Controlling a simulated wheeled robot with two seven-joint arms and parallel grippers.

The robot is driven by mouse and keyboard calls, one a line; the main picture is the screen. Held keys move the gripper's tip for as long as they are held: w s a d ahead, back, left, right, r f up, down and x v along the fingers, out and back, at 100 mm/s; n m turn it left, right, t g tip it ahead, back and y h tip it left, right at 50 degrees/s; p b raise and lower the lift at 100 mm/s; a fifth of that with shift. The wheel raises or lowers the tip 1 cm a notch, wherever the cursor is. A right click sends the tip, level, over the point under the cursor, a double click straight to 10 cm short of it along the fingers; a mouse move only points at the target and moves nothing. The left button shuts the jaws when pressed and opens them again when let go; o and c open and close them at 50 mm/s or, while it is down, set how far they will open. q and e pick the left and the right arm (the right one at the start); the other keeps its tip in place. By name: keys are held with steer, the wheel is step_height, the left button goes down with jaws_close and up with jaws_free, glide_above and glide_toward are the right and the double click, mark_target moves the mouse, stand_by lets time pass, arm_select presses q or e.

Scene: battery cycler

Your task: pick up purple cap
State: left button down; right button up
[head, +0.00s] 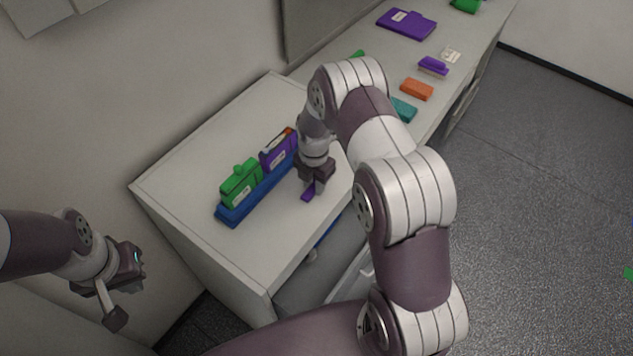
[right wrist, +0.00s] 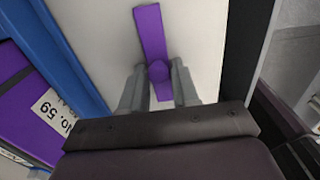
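The purple cap (right wrist: 150,35) is a narrow flat bar with a round knob. It lies on the white counter in front of the blue rack, and its end shows below my right gripper in the head view (head: 308,193). My right gripper (right wrist: 159,72) is open above the cap, with one finger on each side of the knob and a small gap at each. In the head view my right gripper (head: 314,182) points down at the counter. My left gripper (head: 118,288) hangs at the left, away from the counter, and its finger opening is unclear.
The blue rack (head: 232,215) holds a green case (head: 238,188) and a purple case (head: 276,154) close left of my right gripper. Farther along the counter lie a purple case (head: 407,24), a small purple piece (head: 433,66), an orange block (head: 417,89) and a teal block (head: 404,109).

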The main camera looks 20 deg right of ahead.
jaws_close()
steer(key=shift+r, duration=0.1)
